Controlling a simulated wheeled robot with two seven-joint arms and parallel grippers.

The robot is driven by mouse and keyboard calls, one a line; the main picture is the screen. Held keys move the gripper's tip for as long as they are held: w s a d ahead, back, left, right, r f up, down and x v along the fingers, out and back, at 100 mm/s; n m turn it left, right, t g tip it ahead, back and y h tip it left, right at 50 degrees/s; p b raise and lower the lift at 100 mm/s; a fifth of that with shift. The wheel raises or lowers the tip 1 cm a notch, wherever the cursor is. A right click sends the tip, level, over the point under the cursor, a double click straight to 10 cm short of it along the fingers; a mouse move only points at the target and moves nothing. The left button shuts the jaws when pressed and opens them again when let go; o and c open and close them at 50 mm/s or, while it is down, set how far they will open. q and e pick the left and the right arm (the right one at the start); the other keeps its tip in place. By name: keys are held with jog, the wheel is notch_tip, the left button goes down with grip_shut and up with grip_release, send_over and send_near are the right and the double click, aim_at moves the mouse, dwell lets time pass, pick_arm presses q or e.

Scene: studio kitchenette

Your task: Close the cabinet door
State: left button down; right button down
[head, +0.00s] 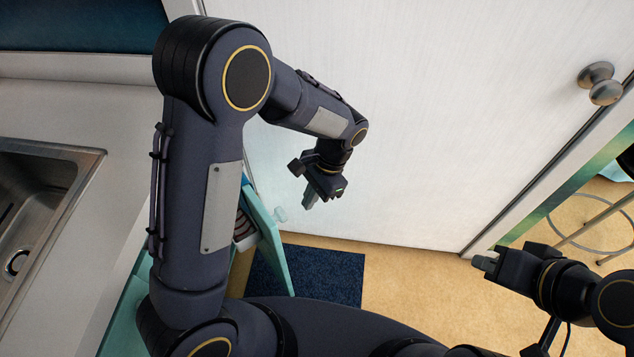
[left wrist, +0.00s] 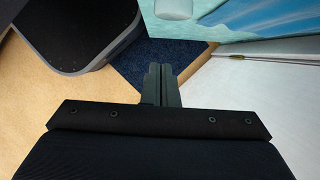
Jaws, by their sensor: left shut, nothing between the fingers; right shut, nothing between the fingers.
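The teal cabinet door (head: 270,238) stands open below the counter in the head view, partly hidden by my left arm. Its pale knob (head: 281,214) sticks out to the right. Shelves or contents show dimly behind the door. My left gripper (head: 310,200) is shut and empty, above and to the right of the knob in the picture, apart from the door. In the left wrist view the door (left wrist: 215,25) and its knob (left wrist: 173,8) lie at the top, beyond the shut fingertips (left wrist: 160,70). My right gripper (head: 486,263) is shut and empty at the right, far from the door.
A large white door (head: 430,110) with a metal knob (head: 600,83) fills the back. The counter (head: 90,115) with a sink (head: 45,200) is at left. A dark blue mat (head: 325,268) lies on the tan floor. A metal stool (head: 585,225) stands at right.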

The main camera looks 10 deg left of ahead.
pick_arm(q)
jog(key=shift+s+a, duration=1.45)
pick_arm(e)
jog(key=shift+f, duration=0.15)
pick_arm(q)
jog(key=shift+s, duration=0.1)
